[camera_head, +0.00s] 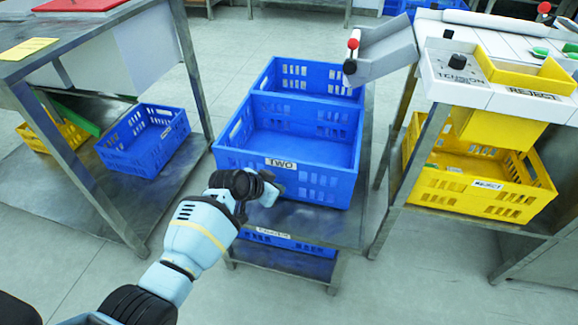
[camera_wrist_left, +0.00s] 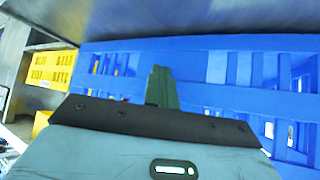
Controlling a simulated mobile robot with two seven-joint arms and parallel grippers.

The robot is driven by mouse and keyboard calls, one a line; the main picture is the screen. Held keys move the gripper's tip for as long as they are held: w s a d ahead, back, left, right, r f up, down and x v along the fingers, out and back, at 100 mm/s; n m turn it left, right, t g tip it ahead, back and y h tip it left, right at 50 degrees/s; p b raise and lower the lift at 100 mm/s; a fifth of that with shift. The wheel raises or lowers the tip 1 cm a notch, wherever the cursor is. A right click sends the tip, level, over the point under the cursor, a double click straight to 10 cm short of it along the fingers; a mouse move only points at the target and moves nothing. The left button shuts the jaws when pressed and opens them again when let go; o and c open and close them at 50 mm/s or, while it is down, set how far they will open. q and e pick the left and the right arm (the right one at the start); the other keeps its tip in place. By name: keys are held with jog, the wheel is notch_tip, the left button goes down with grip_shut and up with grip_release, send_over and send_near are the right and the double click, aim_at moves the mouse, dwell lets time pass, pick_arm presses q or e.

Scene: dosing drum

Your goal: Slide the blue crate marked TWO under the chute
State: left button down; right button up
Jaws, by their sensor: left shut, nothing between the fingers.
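The blue crate marked TWO (camera_head: 300,171) stands upright and looks empty on a grey metal stand (camera_head: 330,222). A grey chute (camera_head: 388,48) with a red-knobbed lever slopes down from the machine, its lower end above the right side of a second blue crate (camera_head: 305,78) directly behind TWO. My left gripper (camera_head: 272,192) is shut and empty, close to the front wall of TWO below its label; contact is not clear. In the left wrist view, its fingers (camera_wrist_left: 161,87) are in front of a blue crate wall (camera_wrist_left: 245,70). My right gripper is out of view.
A yellow crate marked REJECT (camera_head: 470,190) sits on a shelf at the right. Another blue crate (camera_head: 285,241) is under the stand's top. A bench (camera_head: 75,45) at the left holds a blue crate (camera_head: 145,140) on its lower shelf. Open floor lies in front.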

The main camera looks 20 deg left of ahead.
aim_at(278, 179)
pick_arm(q)
jog(key=shift+r, duration=0.1)
